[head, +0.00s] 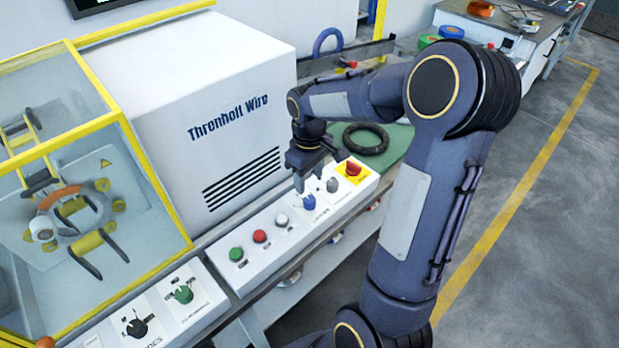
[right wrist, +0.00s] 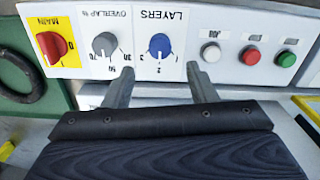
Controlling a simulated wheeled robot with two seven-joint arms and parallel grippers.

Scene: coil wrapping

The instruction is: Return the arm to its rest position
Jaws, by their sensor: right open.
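My right arm reaches in from the lower right of the head view. Its gripper (head: 308,172) hangs over the control panel (head: 278,256), by the blue LAYERS knob (head: 308,202). In the right wrist view the two fingers of my right gripper (right wrist: 161,88) are apart, with the blue knob (right wrist: 160,46) beyond them, roughly midway between and apart from them. Nothing is between the fingers. The grey OVERLAP knob (right wrist: 105,45) is beside the blue one. My left gripper does not show.
The red main switch (right wrist: 52,46) sits on a yellow plate. A white Threnholt Wire cabinet (head: 200,100) stands behind the panel. A yellow-framed clear guard (head: 150,165) encloses the wrapping head at left. A black coil (head: 366,139) lies on a green mat (head: 398,140). Floor at right is open.

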